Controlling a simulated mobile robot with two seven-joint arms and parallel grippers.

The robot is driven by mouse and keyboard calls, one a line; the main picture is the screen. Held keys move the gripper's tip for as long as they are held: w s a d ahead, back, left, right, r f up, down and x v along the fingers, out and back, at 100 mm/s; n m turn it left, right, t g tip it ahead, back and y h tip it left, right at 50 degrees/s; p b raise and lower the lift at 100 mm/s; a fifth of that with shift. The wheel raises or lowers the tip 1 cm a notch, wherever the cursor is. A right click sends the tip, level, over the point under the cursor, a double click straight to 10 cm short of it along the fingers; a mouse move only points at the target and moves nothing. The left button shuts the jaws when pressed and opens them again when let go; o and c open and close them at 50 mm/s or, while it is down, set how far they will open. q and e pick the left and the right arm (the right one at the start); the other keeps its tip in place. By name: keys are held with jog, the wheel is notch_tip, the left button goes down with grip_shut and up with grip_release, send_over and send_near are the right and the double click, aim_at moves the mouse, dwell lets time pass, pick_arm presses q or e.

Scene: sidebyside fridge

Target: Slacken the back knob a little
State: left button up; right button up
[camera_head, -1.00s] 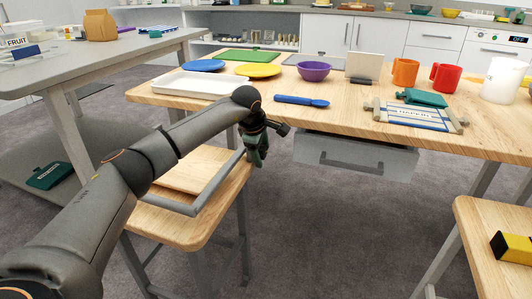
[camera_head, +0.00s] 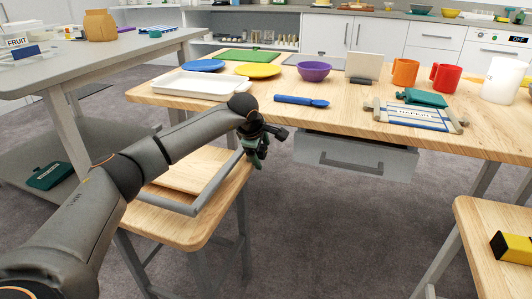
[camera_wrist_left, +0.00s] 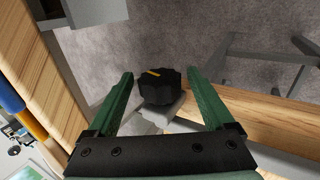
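A black fluted knob (camera_wrist_left: 158,88) with a yellow mark on its top shows in the left wrist view, on a grey mount beside a wooden edge. I cannot tell from this view alone whether it is the back knob. My left gripper (camera_wrist_left: 160,76) is open, with one green finger on each side of the knob and a visible gap to each. In the head view my left gripper (camera_head: 256,156) points down beside the small wooden stand (camera_head: 187,229), in front of the large table. The knob cannot be made out there. My right gripper is not in view.
The large wooden table (camera_head: 350,115) is close behind the gripper, with a grey drawer (camera_head: 355,157) under it. A grey bar frame (camera_head: 180,207) runs along the small stand. A blue spoon (camera_head: 302,101) and a white tray (camera_head: 205,85) lie on the table.

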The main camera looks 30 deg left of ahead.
pick_arm(q)
jog(key=shift+o, duration=0.7)
jog(key=p+v, duration=0.2)
jog(key=shift+s+r, duration=0.1)
jog(key=shift+r, duration=0.2)
jog(key=p+v, duration=0.3)
jog(key=v, duration=0.1)
jog(key=shift+s+r, duration=0.1)
jog(key=shift+s, duration=0.05)
jog(key=shift+d, duration=0.15)
